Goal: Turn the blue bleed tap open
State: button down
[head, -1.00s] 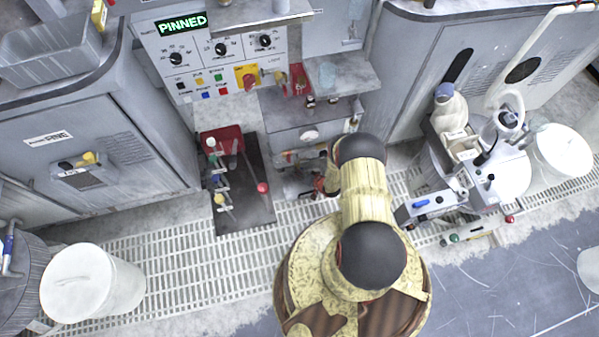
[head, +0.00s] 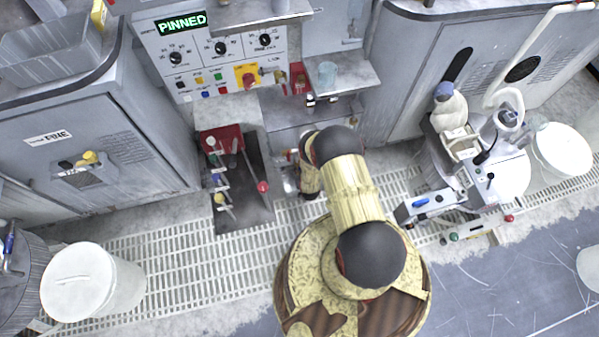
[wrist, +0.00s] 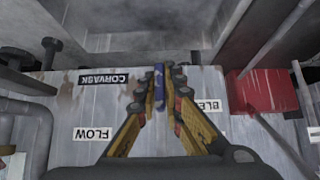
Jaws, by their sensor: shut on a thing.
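The blue bleed tap (wrist: 159,74) shows in the wrist view as a narrow blue handle, upright in the picture, on a pale, rust-stained panel. My gripper (wrist: 160,92) has its yellow fingers closed on both sides of the handle. In the head view my arm hides the gripper and the tap.
A red block (wrist: 262,92) and slanting pipes lie right of the tap. Dark round knobs (wrist: 52,44) stand at left, near the "CORVASK" (wrist: 104,80) and "FLOW" (wrist: 93,134) labels. A lever rack (head: 252,205) stands left of my arm. The screen (head: 181,23) reads "PINNED".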

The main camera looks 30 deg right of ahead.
jog(key=shift+w, duration=0.15)
jog(key=c, duration=2)
grip_release()
jog(key=shift+o, duration=0.4)
jog(key=v, duration=1.2)
